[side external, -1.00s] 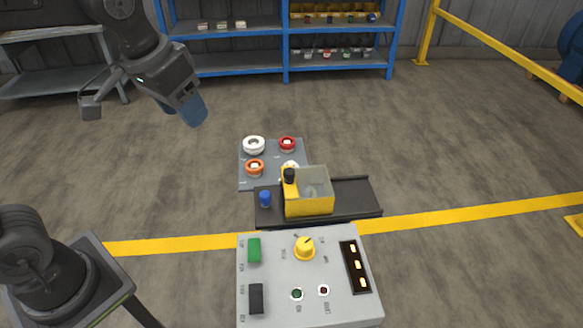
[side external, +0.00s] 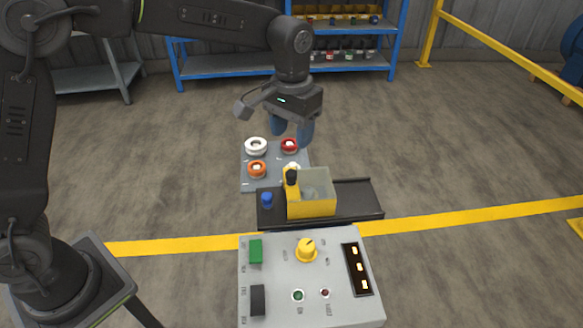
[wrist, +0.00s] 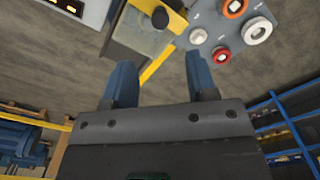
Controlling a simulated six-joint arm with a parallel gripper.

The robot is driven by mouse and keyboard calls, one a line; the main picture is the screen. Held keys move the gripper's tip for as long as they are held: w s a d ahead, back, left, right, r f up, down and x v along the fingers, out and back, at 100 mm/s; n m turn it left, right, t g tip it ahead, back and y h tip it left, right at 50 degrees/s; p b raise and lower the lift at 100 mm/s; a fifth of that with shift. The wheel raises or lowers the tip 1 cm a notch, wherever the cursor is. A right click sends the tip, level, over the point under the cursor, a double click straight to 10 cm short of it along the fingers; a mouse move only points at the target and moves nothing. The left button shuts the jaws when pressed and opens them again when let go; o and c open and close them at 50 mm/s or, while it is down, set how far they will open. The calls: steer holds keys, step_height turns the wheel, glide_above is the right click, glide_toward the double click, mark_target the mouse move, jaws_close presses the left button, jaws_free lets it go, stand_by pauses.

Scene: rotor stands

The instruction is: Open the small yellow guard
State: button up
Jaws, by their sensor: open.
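The small yellow guard (side external: 312,207) is a yellow box with a clear top. It sits on a dark rail (side external: 357,196) behind the control panel, with a black knob (side external: 291,177) at its left side. In the wrist view the guard (wrist: 121,48) is at the top, partly cut off, with the knob (wrist: 160,18) near the top edge. My gripper (side external: 292,140) is open and empty, its blue fingers pointing down above the plate of rotor stands, behind the guard and apart from it. In the wrist view the gripper (wrist: 159,66) has its fingers spread apart.
A grey plate (side external: 249,184) holds white, orange and red round parts. A blue knob (side external: 266,199) stands at the rail's left end. The control panel (side external: 275,276) with green, black and yellow controls is in front. Blue shelves (side external: 235,69) stand at the back.

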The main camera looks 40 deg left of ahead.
mark_target(292, 172)
step_height(292, 172, down, 10)
steer(key=shift+r, duration=0.1)
stand_by(0.4)
jaws_close()
stand_by(0.3)
